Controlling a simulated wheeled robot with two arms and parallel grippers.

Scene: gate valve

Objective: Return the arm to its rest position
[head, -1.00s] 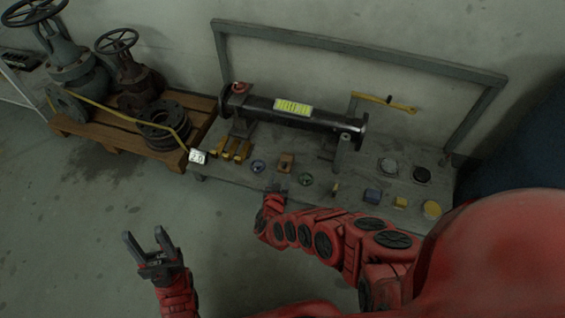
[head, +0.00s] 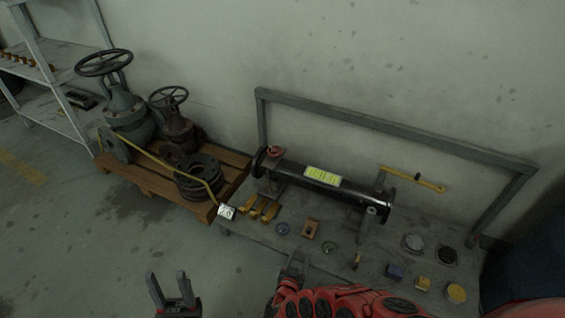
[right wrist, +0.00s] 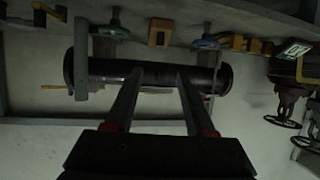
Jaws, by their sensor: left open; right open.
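My left gripper (head: 170,292) is open and empty over the floor at the bottom of the head view. My right gripper (head: 295,266) is near the front edge of the bench in the head view, with my red right arm behind it. In the right wrist view its two fingers (right wrist: 155,95) stand apart with nothing between them. The black pipe (right wrist: 150,76) shows beyond the fingers there. In the head view the pipe (head: 338,188) lies on supports on the bench and carries a yellow label (head: 322,176).
The grey bench (head: 290,245) holds several small parts and a yellow-handled tool (head: 412,179). A wooden pallet (head: 232,172) at left carries handwheel valves (head: 122,105) and dark flanges (head: 198,178). A shelf (head: 60,100) stands at far left. The floor at lower left is clear.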

